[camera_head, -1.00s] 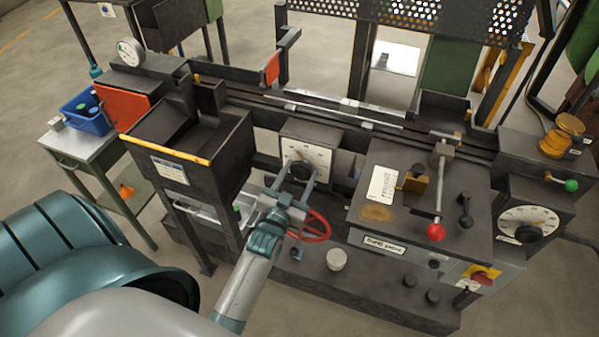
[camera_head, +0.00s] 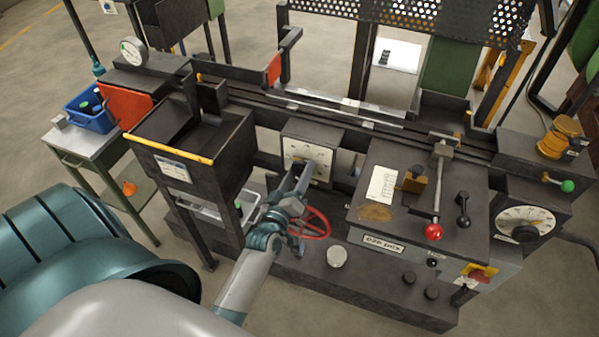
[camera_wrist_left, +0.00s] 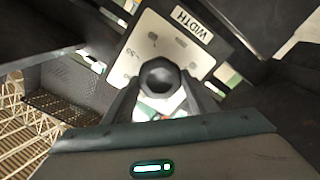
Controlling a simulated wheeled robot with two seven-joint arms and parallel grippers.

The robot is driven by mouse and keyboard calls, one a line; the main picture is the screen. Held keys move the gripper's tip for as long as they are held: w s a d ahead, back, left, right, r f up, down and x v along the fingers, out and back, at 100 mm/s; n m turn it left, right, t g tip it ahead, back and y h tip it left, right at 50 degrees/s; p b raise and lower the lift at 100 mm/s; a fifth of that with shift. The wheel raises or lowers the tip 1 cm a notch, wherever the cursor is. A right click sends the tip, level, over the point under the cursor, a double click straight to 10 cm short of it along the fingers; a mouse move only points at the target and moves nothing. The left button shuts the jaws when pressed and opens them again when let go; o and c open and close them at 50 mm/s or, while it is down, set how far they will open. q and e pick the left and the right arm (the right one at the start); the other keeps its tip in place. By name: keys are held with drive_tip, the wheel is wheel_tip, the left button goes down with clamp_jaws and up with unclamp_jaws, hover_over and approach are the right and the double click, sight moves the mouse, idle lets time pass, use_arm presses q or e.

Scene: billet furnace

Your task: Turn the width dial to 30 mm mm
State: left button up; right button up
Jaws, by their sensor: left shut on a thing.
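The width dial's white plate (camera_head: 306,158) faces forward on the front of the machine. In the left wrist view the plate (camera_wrist_left: 150,45) is close, with its "WIDTH" label upside down. A dark round knob (camera_wrist_left: 160,76) stands in front of it. My left gripper (camera_head: 293,172) reaches up to the dial from below. In the left wrist view its two fingers (camera_wrist_left: 160,92) are on either side of the knob and shut on it. The pointer and most scale marks are hidden or too small to read. My right gripper is not in view.
A red handwheel (camera_head: 315,224) is just below and right of my left gripper. A lever with a red ball (camera_head: 434,232) stands on the panel at the right. Another round dial (camera_head: 524,222) is at far right. A dark bin with a yellow edge (camera_head: 225,150) is at the left.

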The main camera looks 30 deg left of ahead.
use_arm(q)
drive_tip(key=n, duration=0.4)
drive_tip(key=shift+f+n, duration=0.2)
drive_tip(key=shift+n, duration=0.1)
drive_tip(key=n, duration=0.4)
drive_tip(key=shift+n, duration=0.3)
drive_tip(key=o, duration=1.1)
drive_tip(key=shift+c, duration=0.2)
